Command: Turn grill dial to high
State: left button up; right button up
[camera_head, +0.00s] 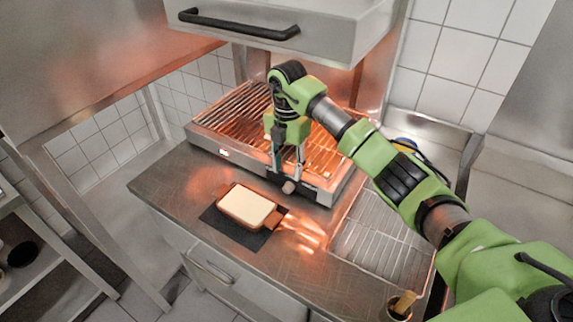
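The grill (232,118) stands at the back of the steel counter, its grate glowing orange. Its dial (289,187) is a small round knob on the front panel, toward the right. My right gripper (288,178) points down at the dial, with its two fingers spread to either side just above or around it. Whether the fingers touch the dial cannot be told. The dial's marking is too small to read. My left gripper is not in view.
A brown dish with a pale filling (246,205) sits on a dark mat (222,222) in front of the grill. A wire rack (372,243) lies to the right. A container (398,308) stands at the counter's front right. A hood with a black handle (240,24) hangs above the grill.

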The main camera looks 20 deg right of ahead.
aim_at(288, 187)
jog(key=shift+w+d+f, duration=0.1)
jog(key=shift+w, duration=0.1)
jog(key=shift+s+a+f+p, duration=0.2)
jog(key=shift+p, duration=0.1)
jog(key=shift+s+a+f+p, duration=0.25)
jog(key=shift+s+f+p, duration=0.4)
jog(key=shift+f, duration=0.25)
notch_tip(288, 187, down, 3)
jog(key=shift+r, duration=0.2)
jog(key=shift+w+d+f+p, duration=0.1)
jog(key=shift+w+f+p, duration=0.05)
jog(key=shift+f, duration=0.25)
jog(key=shift+w+d+f+p, duration=0.1)
jog(key=shift+f+p, duration=0.05)
jog(key=shift+f, duration=0.2)
grip_shut()
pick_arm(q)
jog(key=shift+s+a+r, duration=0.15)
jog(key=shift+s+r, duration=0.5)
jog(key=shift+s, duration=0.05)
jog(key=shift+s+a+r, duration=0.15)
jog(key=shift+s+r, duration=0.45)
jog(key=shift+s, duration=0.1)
